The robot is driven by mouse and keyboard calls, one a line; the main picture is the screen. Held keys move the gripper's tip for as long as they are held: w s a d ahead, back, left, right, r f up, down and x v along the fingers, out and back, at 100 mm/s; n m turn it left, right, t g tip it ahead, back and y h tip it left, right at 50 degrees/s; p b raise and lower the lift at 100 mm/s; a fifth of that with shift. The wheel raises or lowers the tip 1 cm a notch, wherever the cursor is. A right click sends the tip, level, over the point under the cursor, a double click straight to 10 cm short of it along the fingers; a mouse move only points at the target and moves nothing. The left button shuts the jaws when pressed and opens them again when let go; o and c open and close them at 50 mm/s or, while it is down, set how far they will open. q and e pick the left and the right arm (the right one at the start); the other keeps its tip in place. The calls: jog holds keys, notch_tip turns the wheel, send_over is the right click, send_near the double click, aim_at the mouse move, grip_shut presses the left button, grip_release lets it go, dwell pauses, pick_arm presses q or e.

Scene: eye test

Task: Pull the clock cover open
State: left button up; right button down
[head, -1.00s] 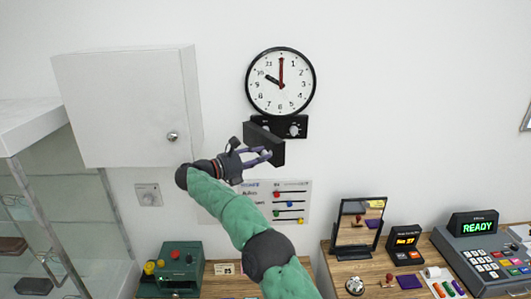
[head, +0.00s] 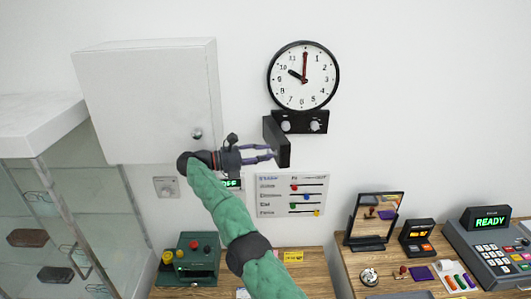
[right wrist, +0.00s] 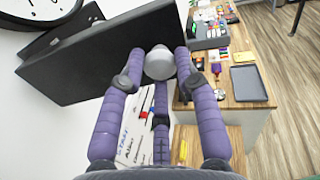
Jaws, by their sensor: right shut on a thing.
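The round wall clock (head: 303,75) has a black rim and a white face. Below it a black box (head: 313,121) with two pale knobs is fixed to the wall. Its black cover (head: 277,143) stands swung out from the box, and the knobs show behind it. My right gripper (head: 272,153) is at the cover. In the right wrist view the fingers (right wrist: 168,62) are shut around a pale round knob (right wrist: 159,63) on the cover (right wrist: 100,55). My left gripper is in no view.
A white wall cabinet (head: 140,100) hangs left of my right arm. A glass case (head: 60,215) stands at far left. A slider panel (head: 291,195) is on the wall below. A mirror (head: 374,217) and a register (head: 485,250) stand on the right desk.

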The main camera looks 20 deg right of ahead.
jog(key=shift+d+r, duration=0.1)
jog(key=shift+r, duration=0.35)
jog(key=c, duration=0.9)
grip_release()
jog(key=shift+f, duration=0.25)
jog(key=shift+w, duration=0.1)
